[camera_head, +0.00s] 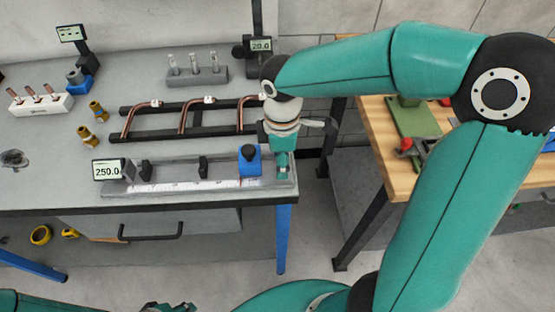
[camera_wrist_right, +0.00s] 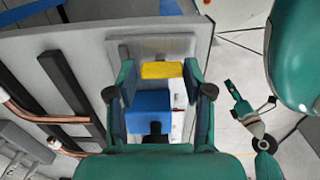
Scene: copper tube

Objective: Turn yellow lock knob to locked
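The yellow lock knob (camera_wrist_right: 162,70) shows in the right wrist view as a yellow bar beyond the blue block (camera_wrist_right: 150,103), at the end of the grey measuring fixture. My right gripper (camera_wrist_right: 160,72) points down with its fingers apart, one on each side of the knob. Whether they touch it is unclear. In the head view my right gripper (camera_head: 283,170) is at the fixture's right end, beside the blue block (camera_head: 250,162), and hides the knob. A small part of what seems to be my left gripper (camera_head: 167,306) shows at the bottom edge, too cropped to read.
The fixture (camera_head: 190,184) lies along the bench's front edge with a 250.0 display (camera_head: 107,169). Behind it is a black rack (camera_head: 170,134) with bent copper tubes. Brass fittings (camera_head: 90,122) lie left. A wooden bench (camera_head: 375,145) stands right, across a gap.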

